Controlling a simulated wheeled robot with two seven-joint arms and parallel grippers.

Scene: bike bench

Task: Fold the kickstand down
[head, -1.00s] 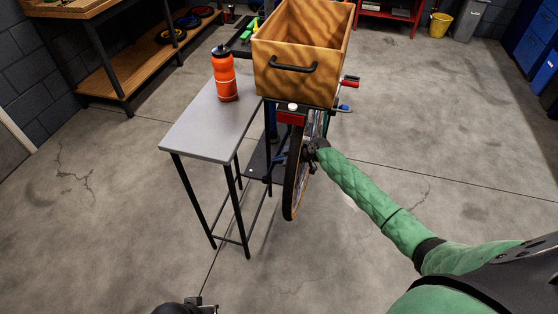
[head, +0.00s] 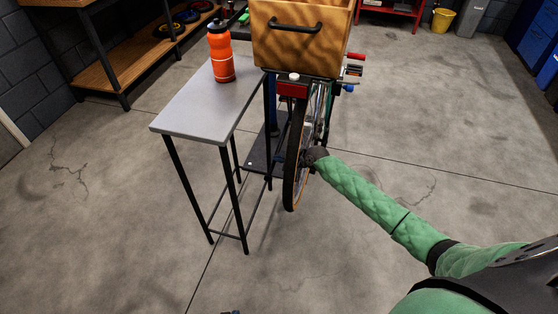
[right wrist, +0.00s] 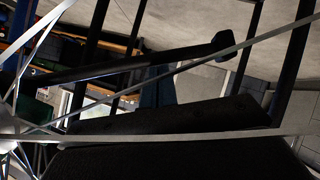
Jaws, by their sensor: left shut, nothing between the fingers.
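The bicycle's rear wheel (head: 292,165) stands upright below the wooden crate, beside the grey table. In the right wrist view, a dark bar with a thicker end (right wrist: 150,66) looks like the kickstand; it runs across the picture behind bright spokes. I cannot make it out in the head view. My right gripper (head: 315,157) is at the right side of the wheel, close to the spokes; its fingertips are hidden there, and large dark shapes low in the right wrist view leave its opening unclear. Only a sliver of my left gripper (head: 231,312) shows at the bottom edge, away from the bicycle.
The grey table (head: 200,105) stands left of the wheel, with an orange bottle (head: 220,55) on it. The wooden crate (head: 298,42) sits above the wheel, with a red rear light (head: 292,90) below it. The floor in front and to the right is clear.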

